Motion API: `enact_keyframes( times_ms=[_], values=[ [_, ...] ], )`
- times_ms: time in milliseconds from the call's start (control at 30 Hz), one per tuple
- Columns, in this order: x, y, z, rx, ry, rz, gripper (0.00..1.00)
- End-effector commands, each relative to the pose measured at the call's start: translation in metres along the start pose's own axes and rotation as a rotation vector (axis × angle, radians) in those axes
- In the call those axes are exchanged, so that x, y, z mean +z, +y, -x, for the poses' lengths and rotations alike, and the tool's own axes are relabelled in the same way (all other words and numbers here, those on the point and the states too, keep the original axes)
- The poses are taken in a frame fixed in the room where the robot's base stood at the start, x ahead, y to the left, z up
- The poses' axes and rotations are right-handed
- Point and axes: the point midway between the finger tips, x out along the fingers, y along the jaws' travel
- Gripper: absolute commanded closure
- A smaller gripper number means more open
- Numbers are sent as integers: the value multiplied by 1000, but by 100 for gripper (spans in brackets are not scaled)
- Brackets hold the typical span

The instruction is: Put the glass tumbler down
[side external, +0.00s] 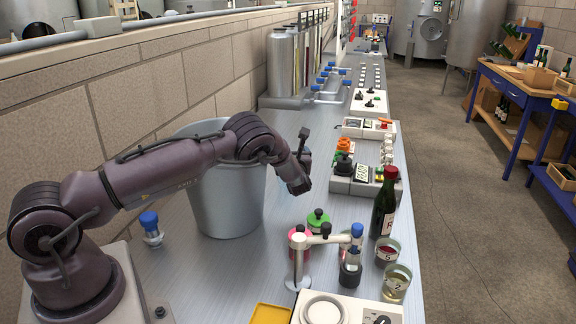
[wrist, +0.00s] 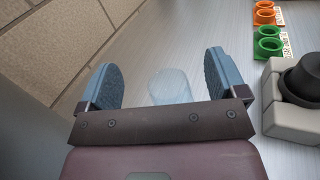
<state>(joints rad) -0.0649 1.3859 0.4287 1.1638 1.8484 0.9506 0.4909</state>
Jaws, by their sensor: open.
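The clear glass tumbler (wrist: 171,86) shows faintly in the wrist view, on the pale bench between the two blue finger pads of my gripper (wrist: 160,70). The pads stand wide apart, with a gap visible on each side of the glass. In the side external view my gripper (side external: 298,184) is low over the bench, just right of a big grey bucket. I cannot make out the tumbler there. The wrist mount hides the glass's near end in the wrist view.
The grey bucket (side external: 228,195) stands close left of my gripper. A grey and black device (side external: 365,184) sits to the right, with orange (wrist: 266,14) and green (wrist: 268,42) rings beyond it. A dark bottle (side external: 383,210) and filled glasses (side external: 396,284) stand near the bench's right edge.

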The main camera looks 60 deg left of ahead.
Motion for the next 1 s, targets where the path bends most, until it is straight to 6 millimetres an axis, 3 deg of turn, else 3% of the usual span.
enact_keyframes(
  times_ms=[300, 367, 500, 567, 700, 767, 867, 1000],
  values=[
    [0, -2, 1, -3, -1, 1, 10],
    [10, -10, 6, -17, -8, 15, 10],
    [38, -24, 35, -35, 57, 64, 10],
    [40, -22, 52, -36, 136, 80, 10],
    [25, -9, 81, -26, 305, 95, 10],
    [15, -1, 86, -16, 355, 93, 10],
    [0, 3, 82, -12, 397, 90, 10],
    [-10, 2, 58, -12, 397, 89, 10]
  ],
)
